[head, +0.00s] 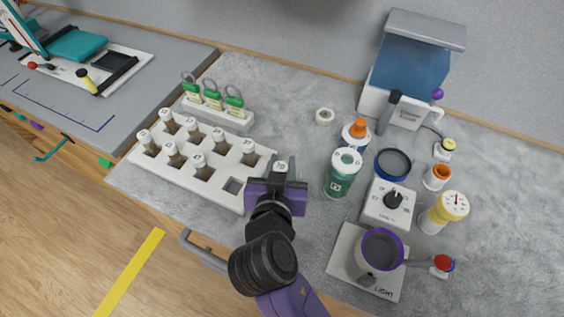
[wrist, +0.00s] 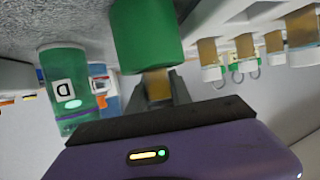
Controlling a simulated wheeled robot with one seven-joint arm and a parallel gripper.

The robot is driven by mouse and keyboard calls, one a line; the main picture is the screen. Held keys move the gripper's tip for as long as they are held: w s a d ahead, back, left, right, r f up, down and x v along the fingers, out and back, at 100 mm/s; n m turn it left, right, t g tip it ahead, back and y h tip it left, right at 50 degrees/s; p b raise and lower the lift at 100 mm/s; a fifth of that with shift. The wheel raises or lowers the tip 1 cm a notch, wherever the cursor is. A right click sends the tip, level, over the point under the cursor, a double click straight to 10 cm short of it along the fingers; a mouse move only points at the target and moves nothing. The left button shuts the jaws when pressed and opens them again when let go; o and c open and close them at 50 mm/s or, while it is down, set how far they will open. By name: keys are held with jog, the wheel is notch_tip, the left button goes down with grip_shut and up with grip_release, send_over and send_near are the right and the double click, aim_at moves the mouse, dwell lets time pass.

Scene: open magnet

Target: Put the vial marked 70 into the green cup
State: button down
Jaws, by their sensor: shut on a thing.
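My gripper (head: 279,181) is shut on a vial (head: 280,167) with a white cap that seems to read 70. In the wrist view, which looks upside down, the brown glass of the held vial (wrist: 157,85) shows between the dark fingers (wrist: 160,92). The green cup (wrist: 146,32) is very close to it in that view. Its rim hides the vial's lower end, and I cannot tell whether that end is inside the cup or behind it. In the head view my gripper and arm hide the cup.
A white rack (head: 215,184) with several white-capped vials is left of my gripper, with one empty square socket. A green jar (head: 340,178) with a white lid stands close on the right. A white lock stand (head: 218,114) is behind the rack. Devices crowd the right side.

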jog(key=shift+f, duration=0.2)
jog(key=c, duration=1.2)
grip_release()
jog(key=shift+o, duration=0.2)
jog(key=shift+r, duration=0.1)
jog(key=shift+r, duration=0.25)
jog(key=b+v, duration=0.1)
jog(key=v, duration=1.1)
